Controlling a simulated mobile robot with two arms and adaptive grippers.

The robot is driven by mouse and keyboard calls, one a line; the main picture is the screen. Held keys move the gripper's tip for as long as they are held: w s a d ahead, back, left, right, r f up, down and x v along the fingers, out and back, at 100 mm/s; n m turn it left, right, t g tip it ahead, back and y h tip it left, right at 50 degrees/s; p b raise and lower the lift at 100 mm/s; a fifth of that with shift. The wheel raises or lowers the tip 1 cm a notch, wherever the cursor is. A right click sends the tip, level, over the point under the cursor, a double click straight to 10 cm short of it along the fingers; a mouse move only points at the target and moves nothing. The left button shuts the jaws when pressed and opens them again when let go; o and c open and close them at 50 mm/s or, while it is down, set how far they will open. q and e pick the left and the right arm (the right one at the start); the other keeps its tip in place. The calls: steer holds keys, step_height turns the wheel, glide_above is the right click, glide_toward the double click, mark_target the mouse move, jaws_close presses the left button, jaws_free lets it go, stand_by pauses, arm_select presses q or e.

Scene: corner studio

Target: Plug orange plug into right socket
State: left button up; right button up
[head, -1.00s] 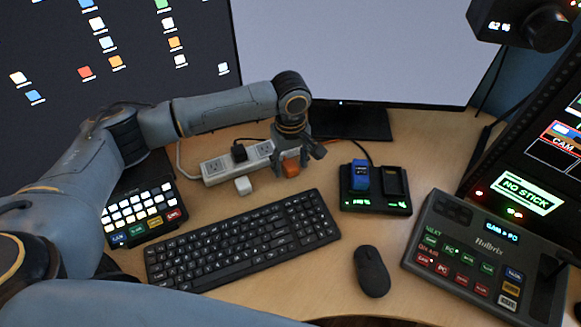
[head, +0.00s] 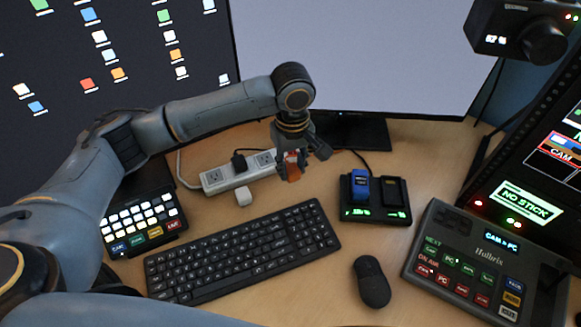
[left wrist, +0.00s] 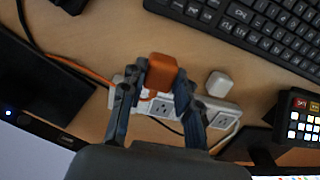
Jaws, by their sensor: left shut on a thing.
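The orange plug (head: 291,157) is between the fingers of my left gripper (head: 289,171), which is shut on it. In the left wrist view the orange plug (left wrist: 163,72) shows clearly between the fingertips, with an orange cord running off to the upper left. It appears raised above the desk, in front of the right end of the white power strip (head: 226,175). The gripper hides that right end in the head view. In the left wrist view, a socket face of the strip (left wrist: 163,107) shows between the fingers. My right gripper is not in view.
A black plug (head: 239,160) sits in the strip. A white cube-shaped plug (head: 243,196) lies on the desk in front of it. A keyboard (head: 240,250), a battery charger (head: 375,213) and a mouse (head: 373,282) stand nearby. Monitors stand behind.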

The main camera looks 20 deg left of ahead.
arm_select(q)
steer(key=s+d+r, duration=0.2)
steer(key=s+r, duration=0.1)
steer(key=s, duration=0.2)
steer(key=s+d+r+p, duration=0.1)
steer(key=s+d+r, duration=0.2)
steer(key=s+r, duration=0.1)
steer(key=shift+s, duration=0.8)
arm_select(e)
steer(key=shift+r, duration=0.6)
arm_select(q)
steer(key=shift+r, duration=0.1)
